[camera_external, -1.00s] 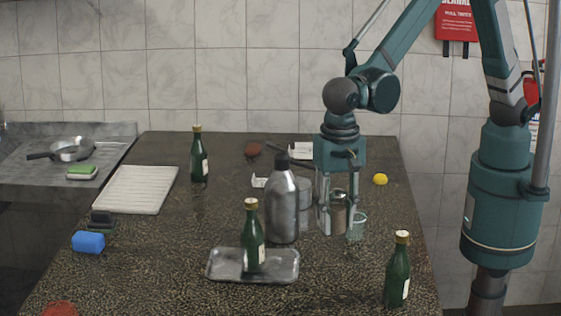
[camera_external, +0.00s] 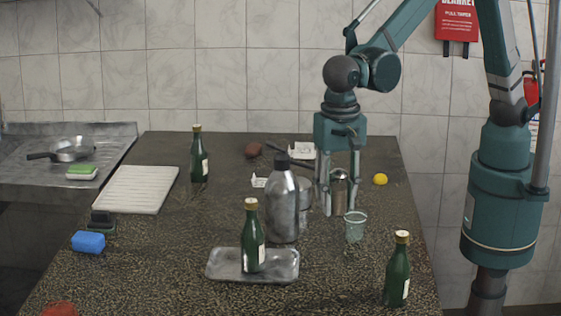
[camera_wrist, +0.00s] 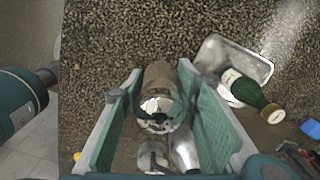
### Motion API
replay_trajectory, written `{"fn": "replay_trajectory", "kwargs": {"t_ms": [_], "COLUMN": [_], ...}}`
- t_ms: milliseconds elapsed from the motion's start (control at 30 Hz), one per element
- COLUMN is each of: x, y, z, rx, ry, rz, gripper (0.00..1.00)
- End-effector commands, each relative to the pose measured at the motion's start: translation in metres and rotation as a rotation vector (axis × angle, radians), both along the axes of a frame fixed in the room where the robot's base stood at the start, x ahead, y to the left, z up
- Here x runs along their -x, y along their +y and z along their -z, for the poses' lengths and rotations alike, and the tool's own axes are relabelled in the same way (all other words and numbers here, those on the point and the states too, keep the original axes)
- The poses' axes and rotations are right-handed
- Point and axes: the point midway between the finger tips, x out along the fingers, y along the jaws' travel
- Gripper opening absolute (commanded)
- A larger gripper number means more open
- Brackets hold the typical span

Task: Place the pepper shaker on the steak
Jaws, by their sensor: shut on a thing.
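My gripper (camera_external: 338,210) is shut on the pepper shaker (camera_external: 340,190), a small metallic cylinder with a shiny domed top. The shaker is upright between the fingers, behind the glass and right of the large flask in the external view. In the wrist view the shaker (camera_wrist: 158,112) sits between the two green finger pads of my gripper (camera_wrist: 152,90). A brown-red lump (camera_external: 253,149) at the back of the counter may be the steak; it is too small to be sure. A red thing (camera_external: 60,308) is cut off at the lower left.
A grey flask (camera_external: 282,205) and a metal can (camera_external: 305,193) stand close left of my gripper. A clear glass (camera_external: 356,227) is in front. Green bottles (camera_external: 198,160) stand around, one on a metal tray (camera_external: 225,265). White holders (camera_external: 302,150) lie at the back. A lemon (camera_external: 380,179) is right.

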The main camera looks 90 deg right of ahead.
Motion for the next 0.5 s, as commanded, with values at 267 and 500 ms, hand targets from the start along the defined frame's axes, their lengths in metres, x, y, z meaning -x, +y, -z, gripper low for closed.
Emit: {"fn": "replay_trajectory", "kwargs": {"t_ms": [267, 500], "x": [0.001, 0.001], "y": [-0.001, 0.0], "z": [-0.078, -0.13], "rx": [0.0, 0.0], "ry": [0.0, 0.0], "rz": [0.0, 0.0], "gripper": [0.16, 0.16]}}
